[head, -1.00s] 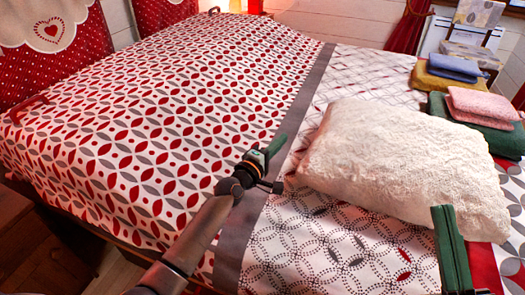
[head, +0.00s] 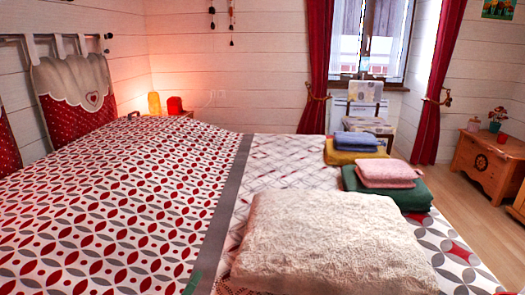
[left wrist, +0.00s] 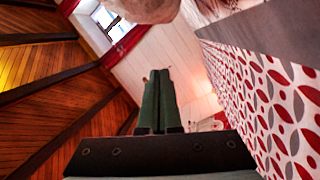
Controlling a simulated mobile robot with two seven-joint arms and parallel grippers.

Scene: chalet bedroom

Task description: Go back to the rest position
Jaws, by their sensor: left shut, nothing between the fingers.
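My left gripper shows only as a green fingertip (head: 193,283) at the bottom edge of the head view, over the patterned bed cover (head: 110,215). In the left wrist view its two green fingers (left wrist: 158,102) lie side by side, shut with nothing between them. The bed cover stands at the right of that view, apart from the fingers. The rest of the left arm is out of the head view.
A cream fluffy pillow (head: 330,245) lies on the bed at front centre. Folded towels, blue (head: 356,141), pink (head: 388,172) and green (head: 410,198) among them, lie at the bed's right edge. A wooden chest (head: 488,165) stands at right; floor (head: 455,200) before it is clear.

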